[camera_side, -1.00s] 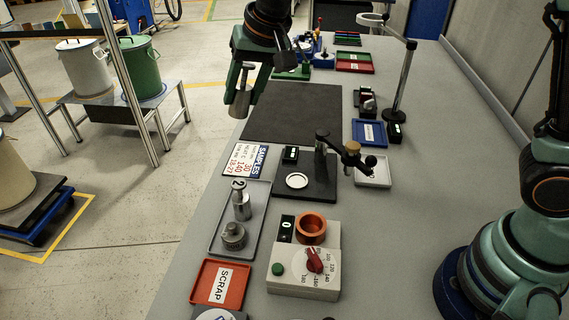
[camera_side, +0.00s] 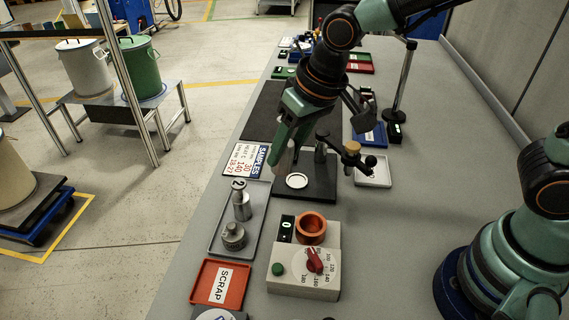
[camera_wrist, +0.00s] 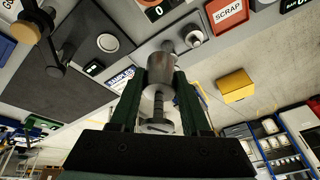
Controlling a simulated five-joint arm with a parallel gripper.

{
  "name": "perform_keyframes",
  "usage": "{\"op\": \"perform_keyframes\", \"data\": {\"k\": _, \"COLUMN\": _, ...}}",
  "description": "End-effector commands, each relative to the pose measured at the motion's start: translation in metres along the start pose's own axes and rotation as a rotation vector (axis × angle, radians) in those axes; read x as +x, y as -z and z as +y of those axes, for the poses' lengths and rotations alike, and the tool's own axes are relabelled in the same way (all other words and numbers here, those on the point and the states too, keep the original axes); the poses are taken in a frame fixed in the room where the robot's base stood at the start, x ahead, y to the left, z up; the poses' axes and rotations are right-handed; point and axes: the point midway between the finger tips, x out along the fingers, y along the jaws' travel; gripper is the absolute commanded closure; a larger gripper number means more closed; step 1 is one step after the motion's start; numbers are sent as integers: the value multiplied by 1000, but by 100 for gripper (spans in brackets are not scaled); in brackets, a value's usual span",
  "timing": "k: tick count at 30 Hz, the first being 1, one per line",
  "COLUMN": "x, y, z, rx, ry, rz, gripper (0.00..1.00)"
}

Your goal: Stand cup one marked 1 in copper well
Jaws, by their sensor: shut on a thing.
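My gripper (camera_side: 280,158) is shut on a grey metal cup (camera_wrist: 160,70), held between its two dark green fingers in the wrist view. The gripper is in the air above the far side of the samples area, near the black stand with the white disc. The copper well (camera_side: 312,240) is an orange-brown ring on a beige heater box (camera_side: 302,283), nearer the camera and to the right of the gripper. The well looks empty.
A grey tray (camera_side: 218,243) holds a cup marked 2 (camera_side: 242,206) and another metal piece (camera_side: 233,237). The black stand (camera_side: 322,190) has an upright post and side arm. A red scrap tray (camera_side: 235,303) lies in front. A tall pole (camera_side: 402,85) stands at the back right.

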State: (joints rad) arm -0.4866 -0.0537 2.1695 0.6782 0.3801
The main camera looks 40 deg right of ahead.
Motion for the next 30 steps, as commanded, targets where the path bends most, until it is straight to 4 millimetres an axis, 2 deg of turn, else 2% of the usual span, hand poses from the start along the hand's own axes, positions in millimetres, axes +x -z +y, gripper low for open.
{"op": "perform_keyframes", "data": {"k": 1, "x": 2, "y": -16, "z": 2, "rx": -39, "ry": 1, "rz": -7, "gripper": 100}}
{"op": "perform_keyframes", "data": {"k": 3, "x": 6, "y": -34, "z": 5, "rx": -86, "ry": 2, "rz": -16, "gripper": 100}}
{"op": "perform_keyframes", "data": {"k": 9, "x": 13, "y": -68, "z": 11, "rx": -174, "ry": 5, "rz": -31, "gripper": 100}}
{"op": "perform_keyframes", "data": {"k": 15, "x": 20, "y": -79, "z": 14, "rx": -198, "ry": 5, "rz": -38, "gripper": 100}}
{"op": "perform_keyframes", "data": {"k": 24, "x": 42, "y": -86, "z": 17, "rx": -196, "ry": 4, "rz": -39, "gripper": 100}}
{"op": "perform_keyframes", "data": {"k": 30, "x": 49, "y": -88, "z": 18, "rx": -196, "ry": 5, "rz": -38, "gripper": 100}}
